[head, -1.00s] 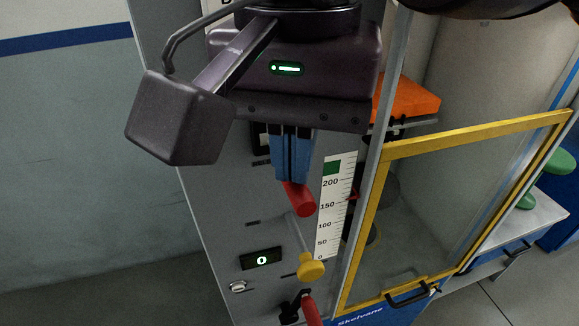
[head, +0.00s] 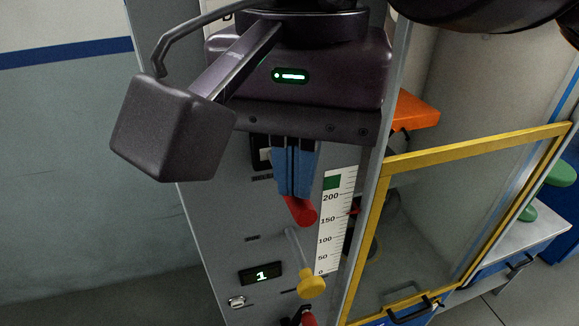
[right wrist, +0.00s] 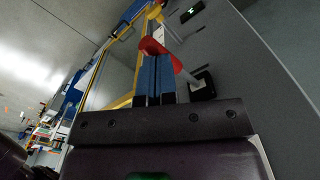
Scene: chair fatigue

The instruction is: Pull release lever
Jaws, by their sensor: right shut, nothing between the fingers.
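A grey machine panel (head: 215,215) carries several levers. My right gripper (head: 292,194) has its blue fingers together, with nothing between them, at a red lever handle (head: 301,211). The fingertips overlap the handle's upper end in the head view. In the right wrist view the red handle (right wrist: 152,46) shows just past the fingertips (right wrist: 157,57), on a pale rod. Below it a thin rod ends in a yellow knob (head: 312,285). Another red handle (head: 308,318) shows at the bottom edge. I cannot tell which is named the release lever. My left gripper is not in view.
A lit counter (head: 262,274) reads 1. A white scale (head: 336,220) stands right of the levers. A yellow-framed clear door (head: 480,145) is at the right, with an orange part (head: 415,110) behind its frame.

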